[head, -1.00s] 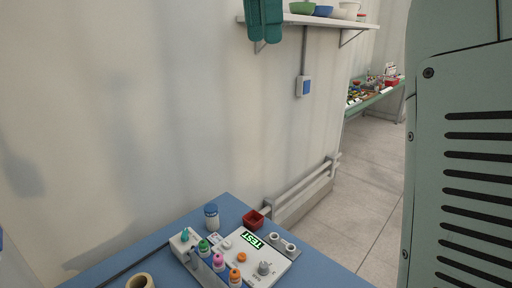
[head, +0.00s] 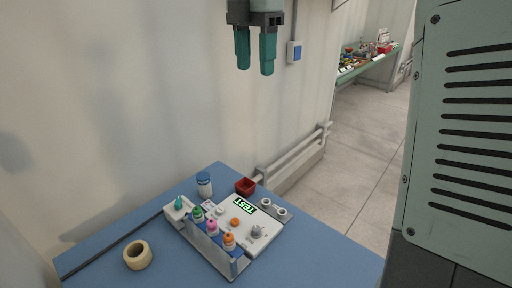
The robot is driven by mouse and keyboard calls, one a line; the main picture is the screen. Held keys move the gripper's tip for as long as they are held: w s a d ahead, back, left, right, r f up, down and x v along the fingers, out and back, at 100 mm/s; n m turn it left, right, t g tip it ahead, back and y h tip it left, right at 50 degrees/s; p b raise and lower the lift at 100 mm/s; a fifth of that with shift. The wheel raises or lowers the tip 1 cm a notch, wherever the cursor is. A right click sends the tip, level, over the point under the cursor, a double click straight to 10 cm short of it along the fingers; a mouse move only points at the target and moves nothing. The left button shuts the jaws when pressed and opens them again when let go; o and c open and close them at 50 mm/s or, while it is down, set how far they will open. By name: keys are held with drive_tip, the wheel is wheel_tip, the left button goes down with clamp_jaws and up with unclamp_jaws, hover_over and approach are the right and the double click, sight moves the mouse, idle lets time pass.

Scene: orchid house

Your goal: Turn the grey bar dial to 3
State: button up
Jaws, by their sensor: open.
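The grey bar dial (head: 257,232) sits on the white panel (head: 262,246) of a device on the blue table, near the panel's right side. Its pointing direction and the numbers around it are too small to read. An orange knob (head: 235,222) is on the same panel, left of the dial.
A rack with green, pink and orange-capped bottles (head: 212,228) stands along the panel's near-left side. A tape roll (head: 138,255) lies left. The blue table (head: 318,262) is clear at right.

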sight(256, 228)
wheel_tip(256, 228, down, 48)
drive_tip(key=shift+s+r, duration=0.1)
drive_tip(key=shift+d, duration=0.1)
clamp_jaws()
